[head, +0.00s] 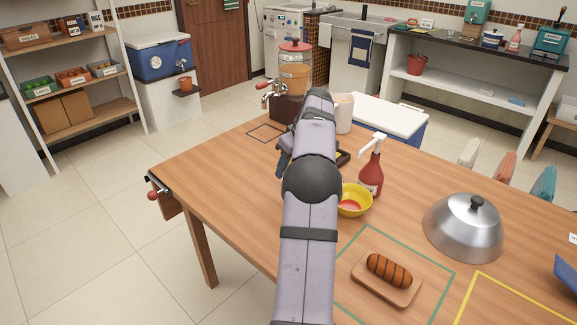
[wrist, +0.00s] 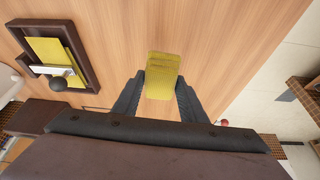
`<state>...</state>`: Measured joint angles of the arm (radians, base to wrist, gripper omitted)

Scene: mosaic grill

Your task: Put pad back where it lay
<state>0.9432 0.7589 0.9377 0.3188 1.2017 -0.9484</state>
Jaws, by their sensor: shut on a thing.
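The pad (wrist: 165,68) is a yellow-green block in the wrist view. My gripper (wrist: 161,88) is shut on it, with one dark finger on each side, above the wooden table. In the head view my own arm covers most of the gripper, and the pad is hidden there. A thin dark square outline (head: 265,132) is drawn on the table near its far left edge, left of the drink dispenser, with nothing standing in it.
A dark-framed tray (wrist: 78,45) with yellow sheets and a ball-knobbed holder lies left of the pad. The drink dispenser (head: 295,72), red pump bottle (head: 371,170), yellow bowl (head: 354,201) and steel dome (head: 463,228) stand around. The table's left part is clear.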

